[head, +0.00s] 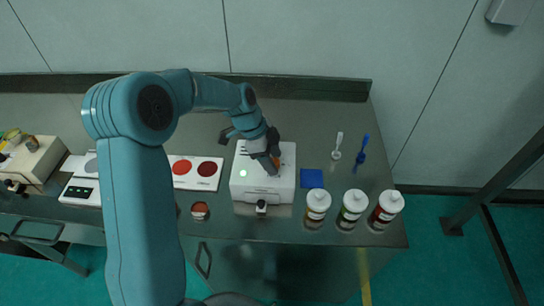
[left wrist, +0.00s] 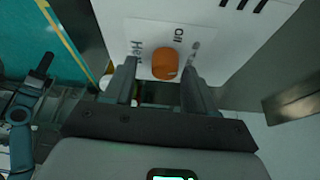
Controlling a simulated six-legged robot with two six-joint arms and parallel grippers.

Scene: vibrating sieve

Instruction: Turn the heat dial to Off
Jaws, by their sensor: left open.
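The heat dial (left wrist: 165,64) is an orange knob on the top of the white box (head: 246,190). In the left wrist view the word "Off" is printed near it, and a partly covered word starting "He" lies to its left. A faint mark on its right is unclear. My left gripper (left wrist: 158,72) is open, with one finger on each side of the dial; I cannot tell whether either finger touches it. In the head view my left gripper (head: 268,160) is above the box and mostly hides the dial.
Three white-capped bottles (head: 352,205) stand right of the box, near a blue pad (head: 312,178) and a white and a blue spoon (head: 362,149). A plate with red discs (head: 195,172) and a scale (head: 79,192) lie left. The back of the table is clear.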

